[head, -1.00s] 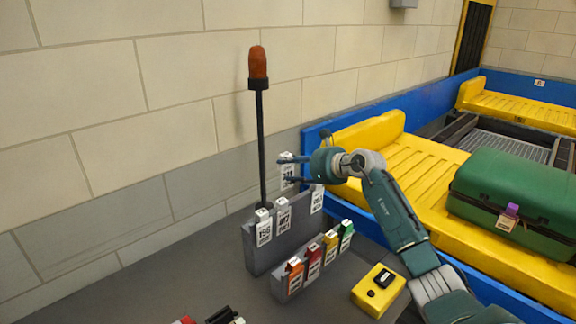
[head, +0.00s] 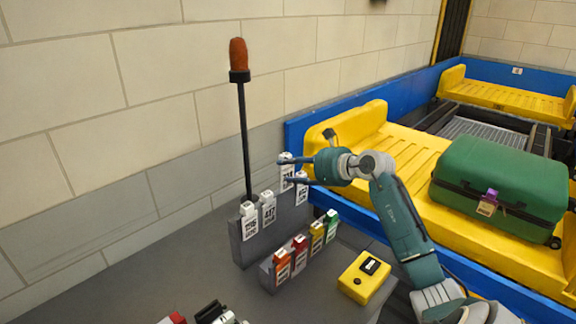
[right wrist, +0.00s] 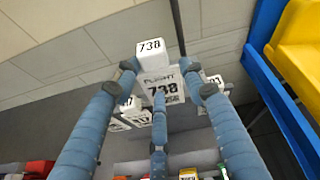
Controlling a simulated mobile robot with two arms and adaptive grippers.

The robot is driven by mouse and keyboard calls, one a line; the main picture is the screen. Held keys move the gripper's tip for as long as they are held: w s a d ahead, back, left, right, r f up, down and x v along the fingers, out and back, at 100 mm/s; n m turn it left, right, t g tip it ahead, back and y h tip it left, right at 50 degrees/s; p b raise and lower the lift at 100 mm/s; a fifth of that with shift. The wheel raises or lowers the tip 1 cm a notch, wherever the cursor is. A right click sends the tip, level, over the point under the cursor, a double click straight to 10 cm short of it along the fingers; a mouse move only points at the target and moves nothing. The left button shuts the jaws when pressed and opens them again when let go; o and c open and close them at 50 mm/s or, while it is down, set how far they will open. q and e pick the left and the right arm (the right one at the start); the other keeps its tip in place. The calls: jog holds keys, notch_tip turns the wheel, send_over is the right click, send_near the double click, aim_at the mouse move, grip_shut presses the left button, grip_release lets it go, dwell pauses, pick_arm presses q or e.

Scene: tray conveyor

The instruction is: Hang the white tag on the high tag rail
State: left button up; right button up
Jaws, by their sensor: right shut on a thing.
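My right gripper (head: 284,171) is shut on a white tag (head: 287,178) marked 738. The tag also shows between the fingers in the right wrist view (right wrist: 160,88), its block-shaped top (right wrist: 152,48) above its printed face. The high tag rail (head: 272,236) is the taller grey block, with white tags hanging on it: two towards its left (head: 249,220) (head: 268,208) and one at its right (head: 301,188). In the head view the held tag appears above the rail, just left of that right tag. Whether it touches the rail cannot be told. My left gripper is not in view.
A lower grey rail in front carries orange, red, yellow and green tags (head: 316,235). A dark pole with an orange lamp (head: 238,58) rises by the high rail. A yellow box (head: 365,278) sits on the table. A green suitcase (head: 500,180) lies on the yellow conveyor tray (head: 400,150).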

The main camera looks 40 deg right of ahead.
aim_at(288, 185)
jog(key=shift+w+f+b, duration=0.1)
jog(key=shift+f+b, duration=1.55)
jog(key=shift+f, duration=1.5)
jog(key=shift+f+b, duration=1.4)
jog(key=shift+f, duration=0.1)
jog(key=shift+a+f, duration=0.1)
